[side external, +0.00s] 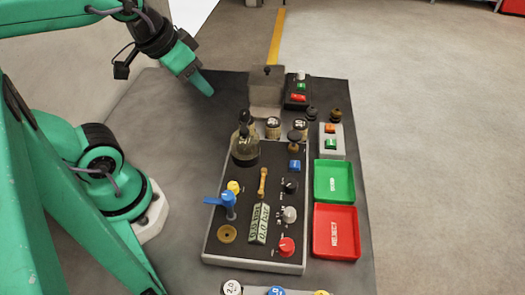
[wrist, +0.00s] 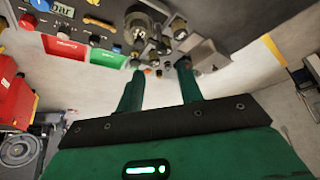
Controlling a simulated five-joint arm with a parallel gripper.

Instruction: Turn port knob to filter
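A sloped grey control panel (side external: 225,250) stands on the dark table. Along its right side are a black knob (side external: 290,186), a grey knob (side external: 289,214) and a red knob (side external: 286,246). Their labels are too small to read, so I cannot tell which is the port knob. My gripper (side external: 207,88) is over the far left part of the table, beyond the panel and apart from it. In the wrist view its two green fingers (wrist: 160,72) are spread with nothing between them.
A blue lever (side external: 228,203) rises from the panel's left side, and a glass-domed part (side external: 244,150) stands at its far end. A grey box (side external: 267,90) stands near my gripper. Green (side external: 334,166) and red (side external: 350,232) trays lie right of the panel.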

